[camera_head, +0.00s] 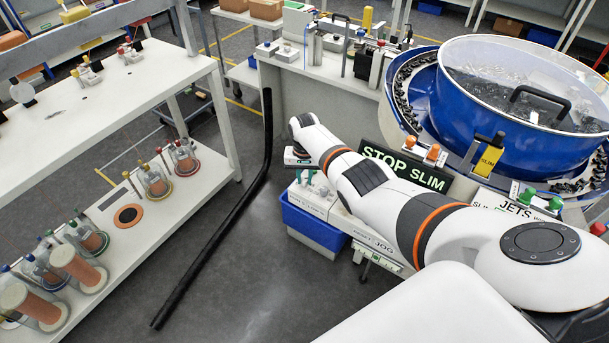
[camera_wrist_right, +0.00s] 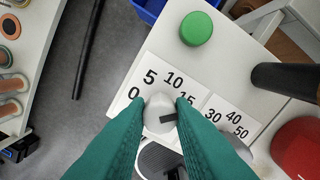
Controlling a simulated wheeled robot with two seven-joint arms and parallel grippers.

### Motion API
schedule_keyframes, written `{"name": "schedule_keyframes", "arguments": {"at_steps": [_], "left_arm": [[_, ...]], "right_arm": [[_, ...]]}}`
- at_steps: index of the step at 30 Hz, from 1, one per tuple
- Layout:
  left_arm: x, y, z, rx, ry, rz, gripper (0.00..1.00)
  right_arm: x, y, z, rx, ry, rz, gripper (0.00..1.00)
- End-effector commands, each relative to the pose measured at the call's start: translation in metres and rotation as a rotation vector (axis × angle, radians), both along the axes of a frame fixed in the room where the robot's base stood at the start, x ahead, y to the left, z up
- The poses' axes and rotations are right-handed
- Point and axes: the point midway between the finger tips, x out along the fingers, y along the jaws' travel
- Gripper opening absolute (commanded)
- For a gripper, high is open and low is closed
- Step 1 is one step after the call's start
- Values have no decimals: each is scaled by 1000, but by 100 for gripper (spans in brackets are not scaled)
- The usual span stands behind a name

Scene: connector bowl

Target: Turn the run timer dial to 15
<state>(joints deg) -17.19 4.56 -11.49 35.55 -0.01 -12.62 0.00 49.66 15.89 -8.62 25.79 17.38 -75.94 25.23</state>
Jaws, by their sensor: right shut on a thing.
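The run timer dial (camera_wrist_right: 158,108) is a pale round knob on a white printed scale plate (camera_wrist_right: 140,75) in the right wrist view. The scale reads 0, 5, 10, 15, 30, 40 and 50, with the 15 partly covered by a finger. A dark mark lies on the knob's right side; I cannot tell exactly which number it points to. My right gripper (camera_wrist_right: 161,113) has its two teal fingers shut on the knob from both sides. In the head view my right arm reaches across to the white control box (camera_head: 312,200). My left gripper is not in view.
A green button (camera_wrist_right: 196,28), a black post (camera_wrist_right: 285,78) and a red knob (camera_wrist_right: 300,148) stand near the dial. A blue bin (camera_head: 312,228) sits below the box. A large blue bowl feeder (camera_head: 470,115) stands right. A black pole (camera_head: 215,235) crosses the open floor.

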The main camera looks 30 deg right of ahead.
Motion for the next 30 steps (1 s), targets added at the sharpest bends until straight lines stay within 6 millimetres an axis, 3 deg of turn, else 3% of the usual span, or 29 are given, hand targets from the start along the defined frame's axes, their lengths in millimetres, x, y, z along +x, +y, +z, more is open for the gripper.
{"name": "schedule_keyframes", "arguments": {"at_steps": [9, 23, 24, 28, 30], "left_arm": [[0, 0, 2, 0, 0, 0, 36], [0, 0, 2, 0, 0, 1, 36], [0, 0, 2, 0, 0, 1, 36], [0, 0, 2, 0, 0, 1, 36], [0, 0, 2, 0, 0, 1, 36]], "right_arm": [[2, 0, 2, -2, -6, -98, 0], [2, -1, 2, -2, -7, -112, 0], [2, -1, 2, -3, -8, -112, 23], [2, -1, 2, -2, -6, -112, 43], [2, 0, 1, -2, -5, -112, 43]]}}
